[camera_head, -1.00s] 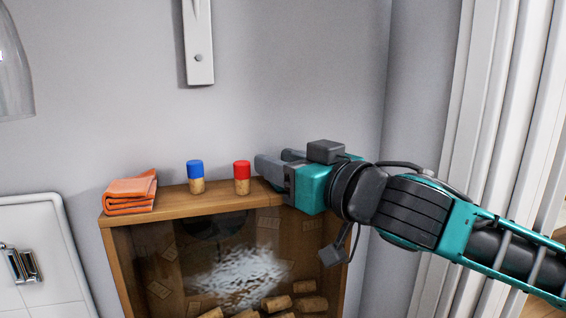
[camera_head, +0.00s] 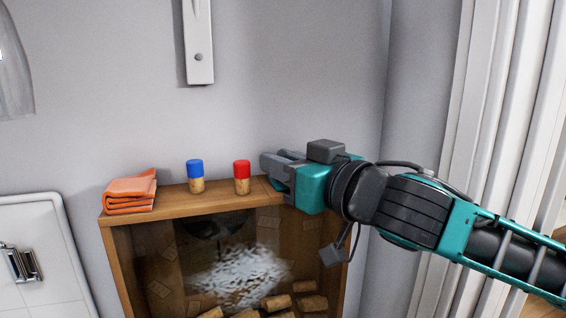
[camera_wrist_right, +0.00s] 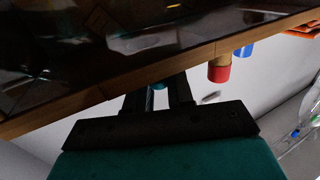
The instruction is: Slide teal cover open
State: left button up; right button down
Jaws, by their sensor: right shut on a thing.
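The teal cover shows only as a small teal piece (camera_wrist_right: 158,86) between the fingers in the right wrist view, at the top edge of the wooden cabinet (camera_head: 235,204). In the head view a sliver of teal (camera_head: 277,185) shows under the fingers; most of the cover is hidden by my gripper. My right gripper (camera_head: 272,162) is at the right part of the cabinet top, its fingers close together on the teal piece. It also shows in the right wrist view (camera_wrist_right: 160,97). My left gripper is not in view.
A red-capped cork (camera_head: 242,177) stands just left of my right gripper, with a blue-capped cork (camera_head: 196,176) beyond it. A folded orange cloth (camera_head: 130,190) lies at the left end. Several corks (camera_head: 277,303) lie behind the cabinet's clear front. The grey wall (camera_head: 290,90) is close behind.

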jog(key=d+p, duration=0.1)
jog(key=w+d+p, duration=0.1)
jog(key=d, duration=0.1)
jog(key=d+p, duration=0.1)
jog(key=d, duration=0.1)
jog(key=shift+w+r, duration=0.1)
jog(key=shift+w, duration=0.25)
jog(key=shift+w+d, duration=0.1)
jog(key=shift+d, duration=0.2)
jog(key=c, duration=1.1)
grip_release()
jog(key=b+v, duration=0.1)
jog(key=v, duration=1.2)
jog(key=shift+b, duration=0.3)
